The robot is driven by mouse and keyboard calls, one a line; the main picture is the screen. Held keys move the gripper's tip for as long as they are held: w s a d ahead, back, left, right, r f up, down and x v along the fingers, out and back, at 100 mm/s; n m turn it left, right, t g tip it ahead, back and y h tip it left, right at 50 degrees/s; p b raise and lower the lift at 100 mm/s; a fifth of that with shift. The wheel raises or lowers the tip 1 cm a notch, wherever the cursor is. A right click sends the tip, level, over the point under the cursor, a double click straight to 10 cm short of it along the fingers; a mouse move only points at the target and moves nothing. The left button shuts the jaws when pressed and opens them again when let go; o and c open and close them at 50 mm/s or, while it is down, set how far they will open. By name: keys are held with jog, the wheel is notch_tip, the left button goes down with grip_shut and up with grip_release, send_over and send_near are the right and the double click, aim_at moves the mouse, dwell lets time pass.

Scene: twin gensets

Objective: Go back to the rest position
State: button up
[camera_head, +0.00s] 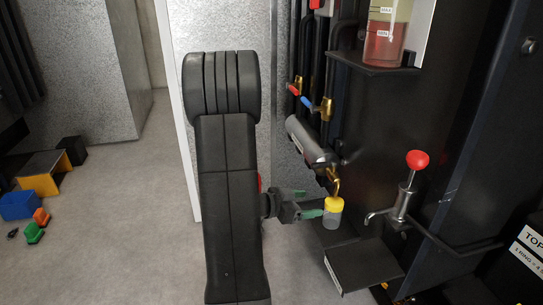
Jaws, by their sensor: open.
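My gripper (314,204) has green-tipped fingers and points right from the end of my dark arm. Its fingers are apart. A small clear jar with a yellow lid (333,212) is right at the fingertips, under a curved brass spout (334,181). I cannot tell whether the fingers touch the jar or what bears it.
A black shelf (362,265) juts out below right. A hand pump with a red knob (417,160) stands to the right. A grey cylinder (310,144) and red and blue valve levers are above. Coloured blocks (18,206) lie on open floor at the left.

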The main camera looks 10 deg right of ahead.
aim_at(328, 203)
jog(key=b+x, duration=0.4)
jog(key=x, duration=0.7)
jog(key=shift+s+f, duration=0.1)
jog(key=shift+f, duration=0.1)
jog(key=shift+d+r, duration=0.2)
jog(key=shift+r, duration=0.1)
jog(key=shift+a+r+p, duration=0.15)
jog(key=shift+a+p, duration=0.3)
jog(key=shift+p, duration=0.2)
jog(key=shift+s+a, duration=0.25)
jog(key=shift+a, duration=0.65)
jog(key=shift+d+f, duration=0.1)
jog(key=shift+f, duration=0.1)
